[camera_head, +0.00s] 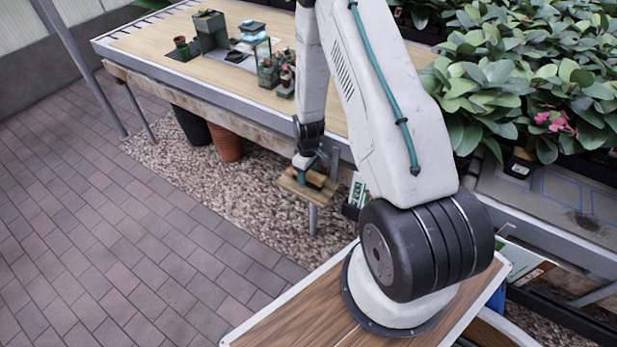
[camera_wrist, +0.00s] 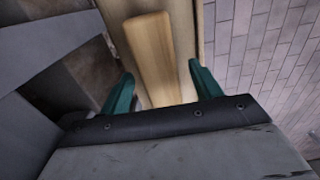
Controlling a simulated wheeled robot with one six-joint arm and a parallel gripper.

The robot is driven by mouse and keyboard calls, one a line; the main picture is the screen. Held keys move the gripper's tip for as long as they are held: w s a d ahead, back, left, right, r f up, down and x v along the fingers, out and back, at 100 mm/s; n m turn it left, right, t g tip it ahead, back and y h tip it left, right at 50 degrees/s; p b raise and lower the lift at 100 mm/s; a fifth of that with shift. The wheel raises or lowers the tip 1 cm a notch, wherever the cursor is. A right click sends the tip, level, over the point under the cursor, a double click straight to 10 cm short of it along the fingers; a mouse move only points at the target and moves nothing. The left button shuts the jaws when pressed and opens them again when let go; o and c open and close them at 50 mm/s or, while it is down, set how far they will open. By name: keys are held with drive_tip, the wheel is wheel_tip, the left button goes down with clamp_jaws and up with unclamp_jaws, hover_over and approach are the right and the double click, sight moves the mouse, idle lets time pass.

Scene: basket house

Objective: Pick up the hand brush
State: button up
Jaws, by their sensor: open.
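The hand brush appears in the wrist view as a pale wooden handle (camera_wrist: 150,48) with a rounded end, lying on a light wooden surface (camera_wrist: 208,25). My gripper (camera_wrist: 160,88) is open, with one teal finger to each side of the handle's near end. No contact between the fingers and the handle can be made out. In the head view my gripper (camera_head: 308,172) is low beside the long table, over a small wooden board (camera_head: 296,188). The brush is too small and covered there to make out clearly, and its bristles cannot be told.
The long table (camera_head: 150,50) holds plant pots and small containers at its far end. Dark and terracotta pots (camera_head: 225,141) stand under it on gravel. Leafy plants (camera_head: 520,80) fill the bench at right. Brick paving (camera_head: 110,230) is clear at left.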

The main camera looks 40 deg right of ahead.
drive_tip(key=shift+f, duration=0.5)
drive_tip(key=c, duration=1.1)
drive_tip(key=shift+r, duration=0.1)
drive_tip(key=shift+r, duration=0.5)
drive_tip(key=shift+s+a+r, duration=0.15)
drive_tip(key=shift+s+r, duration=0.1)
drive_tip(key=shift+r, duration=0.4)
drive_tip(key=shift+s+a+r, duration=0.1)
drive_tip(key=shift+s+r, duration=0.1)
drive_tip(key=shift+r, duration=0.4)
drive_tip(key=s+a, duration=0.2)
drive_tip(key=s, duration=0.2)
drive_tip(key=s+a+r, duration=0.1)
drive_tip(key=s+a, duration=0.1)
drive_tip(key=s, duration=0.3)
drive_tip(key=s+a, duration=0.2)
drive_tip(key=s, duration=0.2)
drive_tip(key=shift+s+a+r, duration=0.15)
drive_tip(key=shift+s+r, duration=0.05)
drive_tip(key=shift+s, duration=0.1)
